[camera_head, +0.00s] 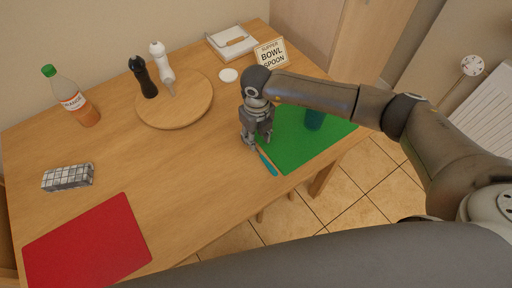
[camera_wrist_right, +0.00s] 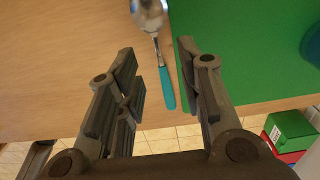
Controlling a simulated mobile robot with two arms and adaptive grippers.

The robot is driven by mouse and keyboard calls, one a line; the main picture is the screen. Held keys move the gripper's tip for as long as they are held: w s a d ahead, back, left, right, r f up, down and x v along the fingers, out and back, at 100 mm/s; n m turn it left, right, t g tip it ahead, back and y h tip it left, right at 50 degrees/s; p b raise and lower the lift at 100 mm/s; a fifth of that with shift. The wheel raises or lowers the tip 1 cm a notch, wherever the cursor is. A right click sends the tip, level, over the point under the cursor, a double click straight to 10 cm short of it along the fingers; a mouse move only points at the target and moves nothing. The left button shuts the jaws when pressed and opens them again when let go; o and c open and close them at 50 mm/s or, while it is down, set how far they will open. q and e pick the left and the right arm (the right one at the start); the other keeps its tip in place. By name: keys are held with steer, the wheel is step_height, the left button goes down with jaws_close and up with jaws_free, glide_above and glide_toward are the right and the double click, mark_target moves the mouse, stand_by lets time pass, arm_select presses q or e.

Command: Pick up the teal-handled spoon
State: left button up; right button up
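The teal-handled spoon (camera_head: 267,162) lies on the wooden table along the left edge of the green mat (camera_head: 290,150). In the wrist view its metal bowl is at the top and its teal handle (camera_wrist_right: 166,88) points down toward the table's edge. My right gripper (camera_head: 258,143) is over the spoon, pointing down, and hides its bowl end in the head view. In the wrist view the right gripper (camera_wrist_right: 157,58) is open and empty, with the spoon showing between its fingers, apart from both. My left gripper is not in view.
A teal cup (camera_head: 314,120) stands on the green mat. A sign (camera_head: 271,53) reading "bowl spoon" stands behind. A round board (camera_head: 190,108) with two mills, a bottle (camera_head: 75,100), a checkered box (camera_head: 68,177) and a red mat (camera_head: 88,245) are left. The table's middle is clear.

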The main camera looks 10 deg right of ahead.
mark_target(259, 153)
steer(key=shift+s+f, duration=0.1)
steer(key=shift+f, duration=0.3)
step_height(259, 153, down, 4)
steer(key=shift+s+f+p, duration=0.1)
steer(key=shift+f+p, duration=0.15)
steer(key=shift+p, duration=0.55)
steer(key=shift+s+a+f, duration=0.1)
steer(key=shift+s, duration=0.05)
jaws_close()
